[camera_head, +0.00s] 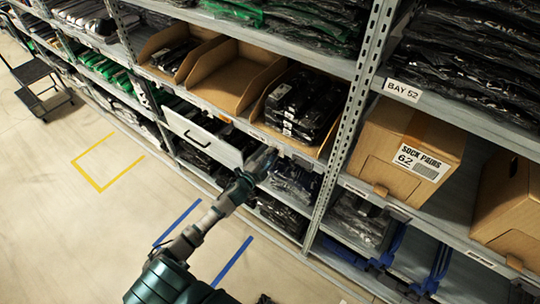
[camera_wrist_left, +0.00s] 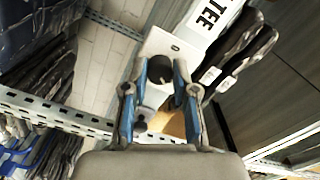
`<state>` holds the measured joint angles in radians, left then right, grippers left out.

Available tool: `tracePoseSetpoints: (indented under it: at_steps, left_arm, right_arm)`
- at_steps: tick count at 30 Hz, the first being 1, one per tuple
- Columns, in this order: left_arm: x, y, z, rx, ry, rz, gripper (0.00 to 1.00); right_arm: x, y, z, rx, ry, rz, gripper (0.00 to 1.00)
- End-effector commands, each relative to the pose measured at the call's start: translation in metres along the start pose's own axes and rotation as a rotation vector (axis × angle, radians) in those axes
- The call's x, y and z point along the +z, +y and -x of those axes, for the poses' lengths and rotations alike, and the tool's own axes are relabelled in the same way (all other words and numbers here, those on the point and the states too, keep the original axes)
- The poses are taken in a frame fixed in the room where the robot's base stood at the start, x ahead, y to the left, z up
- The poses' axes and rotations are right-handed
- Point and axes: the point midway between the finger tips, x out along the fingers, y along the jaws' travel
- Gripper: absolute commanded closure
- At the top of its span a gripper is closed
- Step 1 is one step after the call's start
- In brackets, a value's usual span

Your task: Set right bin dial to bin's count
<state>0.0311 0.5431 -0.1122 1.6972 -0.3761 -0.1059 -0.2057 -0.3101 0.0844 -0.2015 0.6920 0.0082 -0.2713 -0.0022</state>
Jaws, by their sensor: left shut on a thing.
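The right bin (camera_head: 255,112) is an open cardboard bin on the middle shelf, holding several black bagged packs (camera_head: 298,105). My left gripper (camera_head: 264,158) is at the shelf edge below this bin. In the left wrist view its blue fingers (camera_wrist_left: 161,80) close around a dark round dial knob (camera_wrist_left: 160,68) on a white plate (camera_wrist_left: 172,45). The knob's setting cannot be read. My right gripper is not in view.
An empty middle bin (camera_head: 222,82) and a left bin (camera_head: 155,43) with dark packs sit alongside. The floor at left is open, with a cart (camera_head: 40,82) farther back.

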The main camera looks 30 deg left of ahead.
Motion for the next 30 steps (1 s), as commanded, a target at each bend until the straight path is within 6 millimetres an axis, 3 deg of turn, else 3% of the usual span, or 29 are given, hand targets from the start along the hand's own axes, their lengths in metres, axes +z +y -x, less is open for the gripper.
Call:
tracePoseSetpoints:
  at_steps: [19, 20, 23, 30]
  left_arm:
    - [-0.0044, 0.0024, -0.0003, 0.002, 0.008, -0.049, 1.00]
    - [-0.0044, 0.0025, -0.0003, 0.002, 0.008, -0.049, 0.70]
    - [-0.0037, 0.0024, -0.0002, 0.002, 0.006, -0.049, 0.47]
    - [-0.0006, 0.0017, 0.0002, 0.002, 0.003, -0.048, 0.47]
  right_arm:
    - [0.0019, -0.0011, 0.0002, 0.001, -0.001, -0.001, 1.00]
    - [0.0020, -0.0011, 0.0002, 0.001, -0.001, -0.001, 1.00]
    - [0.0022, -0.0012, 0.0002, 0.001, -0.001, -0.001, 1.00]
    - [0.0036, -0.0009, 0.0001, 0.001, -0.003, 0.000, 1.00]
